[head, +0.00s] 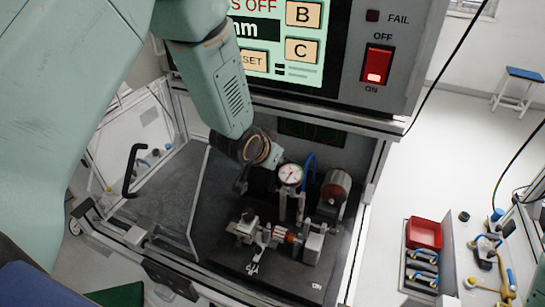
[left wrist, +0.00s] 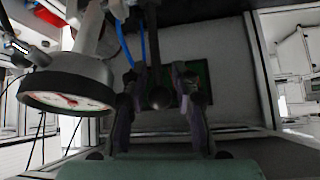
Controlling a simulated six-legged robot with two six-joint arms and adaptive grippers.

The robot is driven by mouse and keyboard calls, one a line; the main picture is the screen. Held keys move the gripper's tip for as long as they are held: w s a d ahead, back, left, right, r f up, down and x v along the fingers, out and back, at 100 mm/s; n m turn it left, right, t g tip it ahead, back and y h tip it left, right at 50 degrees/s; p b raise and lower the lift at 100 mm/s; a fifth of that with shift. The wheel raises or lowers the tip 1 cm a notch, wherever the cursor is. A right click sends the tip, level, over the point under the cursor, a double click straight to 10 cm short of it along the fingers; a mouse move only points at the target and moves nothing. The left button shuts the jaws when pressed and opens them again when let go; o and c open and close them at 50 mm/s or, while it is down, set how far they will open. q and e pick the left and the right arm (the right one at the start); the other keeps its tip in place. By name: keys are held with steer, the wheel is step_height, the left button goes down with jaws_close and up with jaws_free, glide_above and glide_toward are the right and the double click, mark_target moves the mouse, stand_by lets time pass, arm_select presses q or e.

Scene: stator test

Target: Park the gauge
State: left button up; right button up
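The gauge (head: 290,174) is a round white dial with a red mark, upright on a stand inside the open test cabinet. In the left wrist view its dial (left wrist: 68,98) is large at the left, seen obliquely. My left gripper (head: 241,184) is inside the cabinet, just left of the gauge. In the left wrist view its two dark fingers (left wrist: 161,112) are apart. A black ball-ended lever (left wrist: 159,98) shows between them, with gaps on both sides; I cannot tell its depth or any contact. My right gripper is in neither view.
A stator fixture with a copper-coloured part (head: 284,236) stands below the gauge, and a dark red-faced cylinder (head: 335,188) right of it. A blue hose (head: 310,166) rises beside the gauge. The control panel (head: 330,40) overhangs the cabinet.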

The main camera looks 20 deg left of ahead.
arm_select(q)
steer(key=v, duration=1.1)
steer(key=shift+s+a+r, duration=0.15)
steer(key=shift+a, duration=0.05)
steer(key=shift+c, duration=0.3)
